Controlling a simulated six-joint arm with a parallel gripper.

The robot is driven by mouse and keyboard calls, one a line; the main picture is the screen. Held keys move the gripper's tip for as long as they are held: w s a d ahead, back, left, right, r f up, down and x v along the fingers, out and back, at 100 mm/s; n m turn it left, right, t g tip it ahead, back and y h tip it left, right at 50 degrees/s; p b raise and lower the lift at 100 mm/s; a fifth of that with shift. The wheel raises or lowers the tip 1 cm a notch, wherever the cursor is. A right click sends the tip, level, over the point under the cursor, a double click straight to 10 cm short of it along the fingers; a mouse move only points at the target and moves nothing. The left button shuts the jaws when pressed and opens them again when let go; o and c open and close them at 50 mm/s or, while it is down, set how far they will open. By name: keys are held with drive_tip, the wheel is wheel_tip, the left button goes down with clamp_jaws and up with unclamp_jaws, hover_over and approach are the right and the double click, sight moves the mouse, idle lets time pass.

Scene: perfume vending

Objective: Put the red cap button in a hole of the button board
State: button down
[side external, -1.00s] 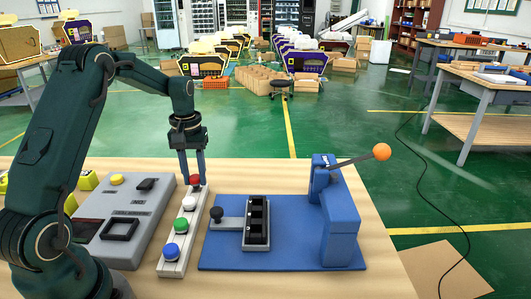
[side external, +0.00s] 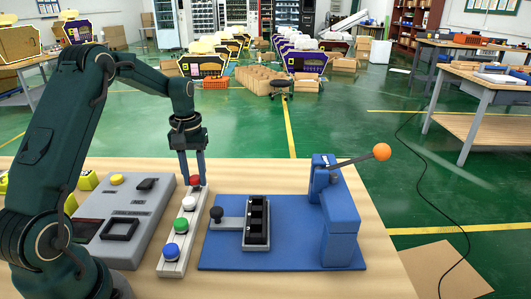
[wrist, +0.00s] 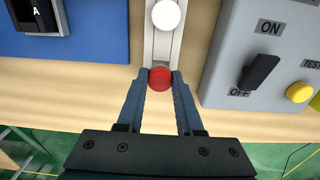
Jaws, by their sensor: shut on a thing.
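The red cap button (side external: 195,180) stands at the far end of the narrow grey button board (side external: 171,268), in line with a white, a green and a blue button. My gripper (side external: 192,183) points straight down over that end, with its fingers around the red cap. In the wrist view the red cap button (wrist: 160,78) sits between the two fingertips of my gripper (wrist: 159,74), and both touch its sides. The lower part of the red button and any hole under it are hidden.
A grey control panel (side external: 148,222) with switches and a yellow button stands left of the board. Right of it is a blue base (side external: 222,262) with a black slotted block (side external: 257,222) and a blue lever press (side external: 340,222) with an orange ball.

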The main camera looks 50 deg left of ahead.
drive_tip(key=shift+f, duration=0.7)
idle(0.3)
drive_tip(key=shift+c, duration=2.4)
unclamp_jaws()
drive_tip(key=o, duration=0.5)
drive_tip(key=shift+r, duration=3.55)
